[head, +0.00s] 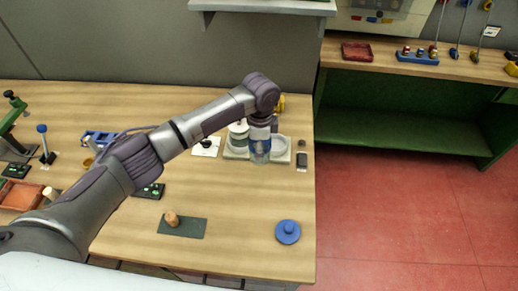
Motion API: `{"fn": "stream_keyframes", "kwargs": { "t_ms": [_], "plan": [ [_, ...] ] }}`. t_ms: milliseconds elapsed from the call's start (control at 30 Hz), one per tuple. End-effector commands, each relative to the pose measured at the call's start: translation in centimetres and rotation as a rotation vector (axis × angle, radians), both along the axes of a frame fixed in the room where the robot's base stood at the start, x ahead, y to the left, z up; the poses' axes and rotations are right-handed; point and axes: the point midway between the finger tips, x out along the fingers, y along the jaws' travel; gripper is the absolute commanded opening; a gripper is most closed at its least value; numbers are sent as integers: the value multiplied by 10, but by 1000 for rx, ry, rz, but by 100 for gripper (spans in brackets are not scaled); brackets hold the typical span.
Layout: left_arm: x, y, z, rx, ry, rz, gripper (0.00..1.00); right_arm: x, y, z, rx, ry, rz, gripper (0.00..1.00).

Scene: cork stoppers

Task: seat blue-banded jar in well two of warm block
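The blue-banded jar (260,152), clear with a blue band, is upright in front of the middle of the pale warm block (231,155) as seen in the head view. My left gripper (263,123) points down at the jar's top and appears shut on it; its fingertips are mostly hidden. The jar's lower end overlaps the block's front edge, and I cannot tell whether it rests in a well or hangs above it. A white jar with a green band (238,133) stands at the block's left. The right-hand well (280,146) looks empty. My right gripper is not in view.
A small dark device (301,160) lies right of the block. A white card (206,146) with a black item is left of it. A cork stopper (171,219) stands on a dark green mat (190,228). A blue lid (288,231) sits near the front right. The table between is clear.

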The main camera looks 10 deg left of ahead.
Motion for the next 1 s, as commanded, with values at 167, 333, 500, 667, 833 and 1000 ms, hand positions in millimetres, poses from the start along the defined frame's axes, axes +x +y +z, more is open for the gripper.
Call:
{"fn": "stream_keyframes", "kwargs": {
  "t_ms": [167,333,500,667,833,1000],
  "plan": [
    [4,-2,0,-2,-2,-1,0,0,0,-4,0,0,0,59],
    [7,-3,0,-1,-3,-1,0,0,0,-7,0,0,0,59],
    [10,-5,0,-1,-3,-1,0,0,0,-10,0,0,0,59],
    [13,-6,0,-2,-2,0,0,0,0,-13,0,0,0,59],
    [16,-8,0,-2,-3,-1,0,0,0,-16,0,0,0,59],
    [19,-8,0,-2,-3,0,0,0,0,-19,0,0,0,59]
  ]
}}
